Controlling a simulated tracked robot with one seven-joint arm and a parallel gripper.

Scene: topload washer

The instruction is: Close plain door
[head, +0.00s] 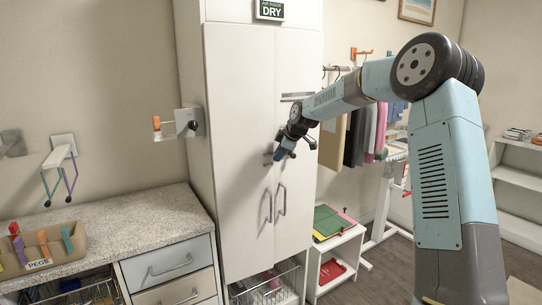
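A tall white cabinet (190,70) stands in the middle of the head view with two plain white doors, a left door (235,120) and a right door (300,60). Each door has a bar handle, the left one (266,207) and the right one (281,200), close together near the middle seam. Both doors look shut or nearly shut; I cannot tell if one is slightly ajar. My gripper (280,153) is in front of the doors near the seam, above the handles. Its fingers are small and dark here, and I cannot tell if it touches a door.
A speckled counter (130,220) with drawers (170,263) and a peg box (45,250) is at the left. A wire basket (265,288) is below the doors. A low white shelf unit (340,250) and hanging clothes (365,135) are at the right.

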